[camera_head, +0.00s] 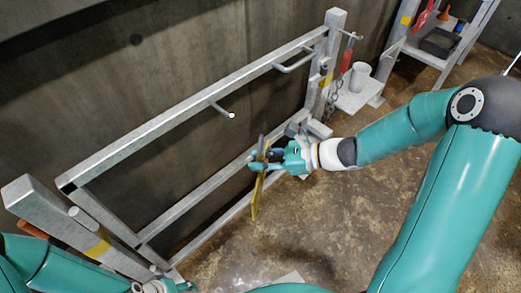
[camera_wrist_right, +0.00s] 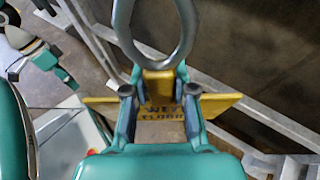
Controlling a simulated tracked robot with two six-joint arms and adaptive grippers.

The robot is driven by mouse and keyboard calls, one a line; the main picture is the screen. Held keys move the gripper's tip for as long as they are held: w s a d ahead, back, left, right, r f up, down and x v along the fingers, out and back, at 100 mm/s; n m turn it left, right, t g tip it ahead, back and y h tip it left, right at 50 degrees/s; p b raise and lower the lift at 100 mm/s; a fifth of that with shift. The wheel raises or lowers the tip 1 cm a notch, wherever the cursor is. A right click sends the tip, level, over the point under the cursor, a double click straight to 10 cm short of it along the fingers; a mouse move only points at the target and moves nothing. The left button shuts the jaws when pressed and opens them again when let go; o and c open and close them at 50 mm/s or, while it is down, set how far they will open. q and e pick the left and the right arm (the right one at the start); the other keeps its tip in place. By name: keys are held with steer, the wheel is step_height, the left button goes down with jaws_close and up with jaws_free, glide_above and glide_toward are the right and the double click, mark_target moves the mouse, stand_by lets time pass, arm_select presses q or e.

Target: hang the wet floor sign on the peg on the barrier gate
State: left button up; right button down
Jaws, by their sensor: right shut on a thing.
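The barrier gate (camera_head: 190,98) is a grey metal frame along the dark wall. A short peg (camera_head: 222,109) with a pale tip sticks out from its top rail. My right gripper (camera_head: 262,161) is shut on the yellow wet floor sign (camera_head: 256,196), which hangs nearly edge-on in front of the gate, below and right of the peg, apart from it. In the right wrist view the sign (camera_wrist_right: 220,104) shows lettering between the fingers, and its grey ring (camera_wrist_right: 187,40) stands above them. My left gripper (camera_head: 178,288) is partly cut off at the bottom left; its fingers are unclear.
A U-shaped handle (camera_head: 295,65) sits on the top rail, right of the peg. A post with a chain (camera_head: 330,98) and a small shelf with a white cup (camera_head: 360,74) stand right of the gate. The brown floor in front is mostly clear.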

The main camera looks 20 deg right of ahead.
steer(key=s+a+r+m+t+h+b, duration=0.3)
steer(key=r, duration=0.5)
steer(key=w+a+f+b, duration=0.1)
steer(key=w+a+b, duration=0.1)
steer(key=w, duration=0.7)
steer(key=shift+a+f+m+b, duration=0.15)
steer(key=shift+a+m+b, duration=0.2)
steer(key=shift+a, duration=0.3)
stand_by(0.4)
stand_by(0.6)
steer(key=c, duration=0.9)
jaws_free()
steer(key=shift+o, duration=0.2)
